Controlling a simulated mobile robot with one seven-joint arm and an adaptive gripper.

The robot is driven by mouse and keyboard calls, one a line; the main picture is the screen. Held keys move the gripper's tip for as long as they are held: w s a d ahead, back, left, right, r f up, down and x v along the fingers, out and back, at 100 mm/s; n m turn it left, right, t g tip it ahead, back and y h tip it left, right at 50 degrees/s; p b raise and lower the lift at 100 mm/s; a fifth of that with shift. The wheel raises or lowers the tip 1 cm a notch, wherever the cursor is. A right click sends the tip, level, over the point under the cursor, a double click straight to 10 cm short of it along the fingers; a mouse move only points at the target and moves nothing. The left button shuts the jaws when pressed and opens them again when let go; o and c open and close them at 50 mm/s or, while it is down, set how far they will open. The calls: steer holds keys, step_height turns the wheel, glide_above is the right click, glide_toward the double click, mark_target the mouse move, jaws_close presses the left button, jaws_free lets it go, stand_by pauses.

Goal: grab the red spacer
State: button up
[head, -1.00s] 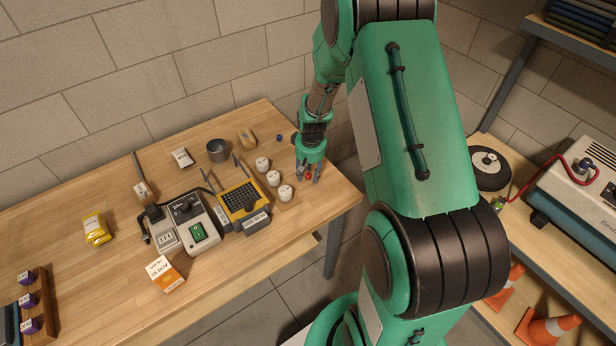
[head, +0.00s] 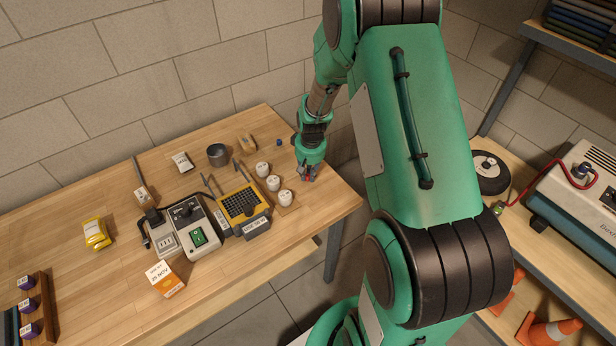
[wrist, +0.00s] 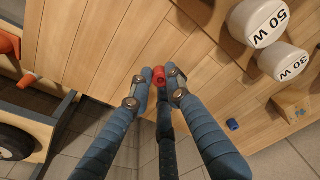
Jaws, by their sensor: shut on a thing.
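The red spacer (wrist: 159,77) is a small red cylinder, held between the fingertips of my gripper (wrist: 157,88) in the wrist view. My gripper (head: 307,173) is shut on it, pointing down near the right end of the wooden table in the head view. The fingers hide most of the spacer in the head view. I cannot tell for sure how far it is above the table top.
White bulbs (head: 285,197) marked in watts stand just left of my gripper. A small blue piece (head: 279,142) lies behind; it also shows in the wrist view (wrist: 232,124). A yellow-framed device (head: 240,203) sits further left. The table's right edge is close.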

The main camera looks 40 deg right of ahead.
steer(key=shift+s+a+r, duration=0.1)
steer(key=shift+s+r, duration=0.1)
steer(key=shift+r, duration=0.3)
steer(key=shift+s+r, duration=0.15)
steer(key=shift+r, duration=0.35)
steer(key=s+a, duration=0.1)
steer(key=s, duration=0.3)
steer(key=s+a+r+p, duration=0.1)
steer(key=s+a, duration=0.1)
steer(key=s, duration=0.3)
steer(key=s+a, duration=0.2)
steer(key=s, duration=0.3)
steer(key=shift+s+a+r+p, duration=0.1)
steer(key=shift+a+r+p, duration=0.05)
steer(key=shift+a+p, duration=0.15)
